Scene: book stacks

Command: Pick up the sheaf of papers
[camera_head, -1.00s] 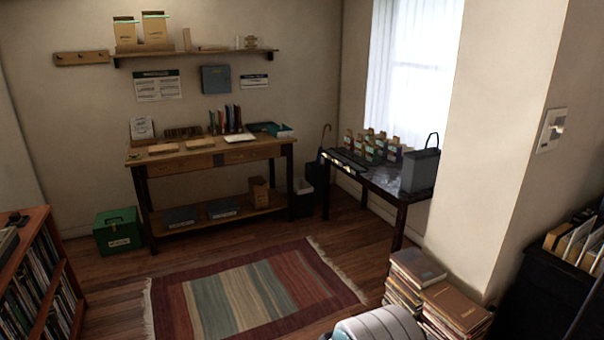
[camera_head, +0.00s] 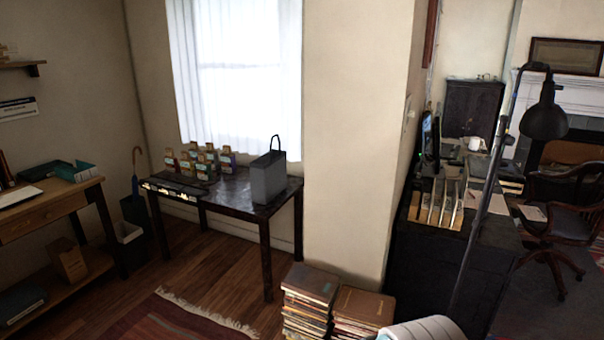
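I cannot tell for sure which thing is the sheaf of papers. A white flat stack like paper (camera_head: 20,196) lies on the wooden desk (camera_head: 62,200) at the left edge. White papers or folders (camera_head: 440,203) stand upright in a wooden rack on the dark desk right of the wall corner. A small pale sheet (camera_head: 531,213) lies farther right, near the chair. My gripper is not in view. A pale rounded part at the bottom edge seems to be mine.
A black table (camera_head: 285,204) under the window holds a grey bag (camera_head: 268,178) and several small boxes. Book stacks (camera_head: 308,298) stand on the floor by the wall corner (camera_head: 350,150). A lamp (camera_head: 545,121) and wooden chair (camera_head: 572,205) are at right. Wood floor is clear at left centre.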

